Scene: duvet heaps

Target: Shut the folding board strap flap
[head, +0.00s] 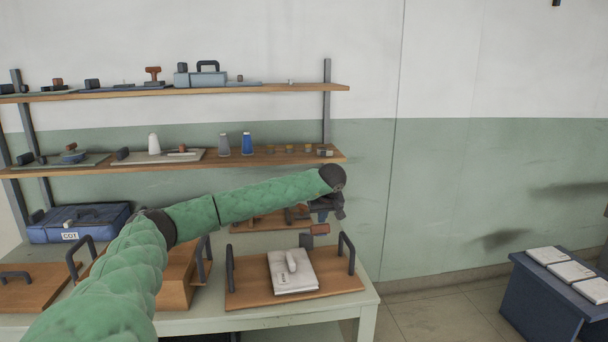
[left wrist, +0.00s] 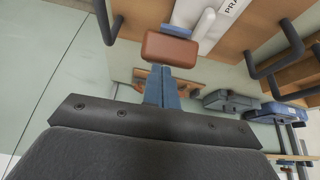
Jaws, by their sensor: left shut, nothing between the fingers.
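The folding board (head: 340,284) is a wooden board with two dark upright handles on the table, and a white folded bundle (head: 284,281) lies on it. A red-brown pad (head: 320,229), which looks like the strap flap, stands raised at its back edge next to a dark block (head: 306,241). In the left wrist view the pad (left wrist: 170,48) is just beyond my fingertips, with the board (left wrist: 142,18) behind it. My left gripper (head: 323,216) is shut and empty, just above and behind the pad; its fingers also show in the left wrist view (left wrist: 161,80). I cannot tell whether they touch the pad. My right gripper is not in view.
Two wall shelves (head: 250,159) with tools and bottles are above the table (head: 369,300). A wooden box (head: 178,285) and a blue case (head: 80,222) stand to the left. A dark blue stand (head: 545,300) with white bundles is at the right. Floor between is clear.

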